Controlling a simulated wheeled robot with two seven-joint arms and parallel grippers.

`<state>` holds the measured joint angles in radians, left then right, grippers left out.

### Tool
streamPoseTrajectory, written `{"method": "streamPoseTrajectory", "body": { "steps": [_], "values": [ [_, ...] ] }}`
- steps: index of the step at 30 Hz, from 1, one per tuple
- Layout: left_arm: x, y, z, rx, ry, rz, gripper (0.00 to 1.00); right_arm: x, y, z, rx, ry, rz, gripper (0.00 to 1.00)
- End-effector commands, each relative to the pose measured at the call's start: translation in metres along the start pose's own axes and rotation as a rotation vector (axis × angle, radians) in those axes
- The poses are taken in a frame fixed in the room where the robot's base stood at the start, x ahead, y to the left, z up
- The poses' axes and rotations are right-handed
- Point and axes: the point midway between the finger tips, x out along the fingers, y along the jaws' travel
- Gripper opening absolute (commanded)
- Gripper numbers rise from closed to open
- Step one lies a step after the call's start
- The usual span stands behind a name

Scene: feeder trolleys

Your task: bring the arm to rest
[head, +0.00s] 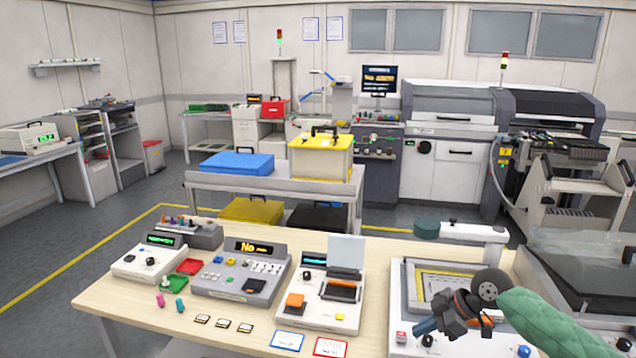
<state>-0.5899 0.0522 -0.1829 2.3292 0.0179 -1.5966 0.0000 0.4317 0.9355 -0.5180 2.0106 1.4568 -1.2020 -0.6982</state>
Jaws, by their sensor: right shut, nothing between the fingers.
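My right arm (540,318), in a green quilted sleeve, comes in from the lower right. My right gripper (440,325) is shut and empty, and points left. It is over the lower part of a white device with a yellow-framed panel (440,277) at the right of the table, and hides part of that device. I cannot tell whether it touches the device. My left gripper is not in view.
The wooden table (230,335) holds a white device with an orange block (293,300), a grey console (240,275) and a smaller meter (150,258). A dark glass-lidded machine (585,275) stands close right. Behind is a trolley (285,186) with blue and yellow cases.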

Motion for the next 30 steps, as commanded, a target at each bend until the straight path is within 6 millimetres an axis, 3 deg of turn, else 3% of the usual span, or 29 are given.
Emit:
{"method": "streamPoseTrajectory", "body": {
  "steps": [1, 6, 15, 21, 30],
  "values": [
    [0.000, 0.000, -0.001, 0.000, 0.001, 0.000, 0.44, 0.019, -0.015, 0.002, 0.011, -0.005, -0.006, 0.00],
    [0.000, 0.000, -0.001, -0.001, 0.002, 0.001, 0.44, 0.066, -0.056, 0.011, 0.051, -0.040, 0.008, 0.00],
    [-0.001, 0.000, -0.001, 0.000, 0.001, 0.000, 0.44, 0.124, -0.127, 0.027, 0.176, -0.092, 0.077, 0.00],
    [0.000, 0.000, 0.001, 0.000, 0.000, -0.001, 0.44, 0.146, -0.172, 0.040, 0.300, -0.127, 0.147, 0.00],
    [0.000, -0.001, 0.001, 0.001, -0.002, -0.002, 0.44, 0.154, -0.237, 0.069, 0.542, -0.201, 0.283, 0.00]
  ]
}}
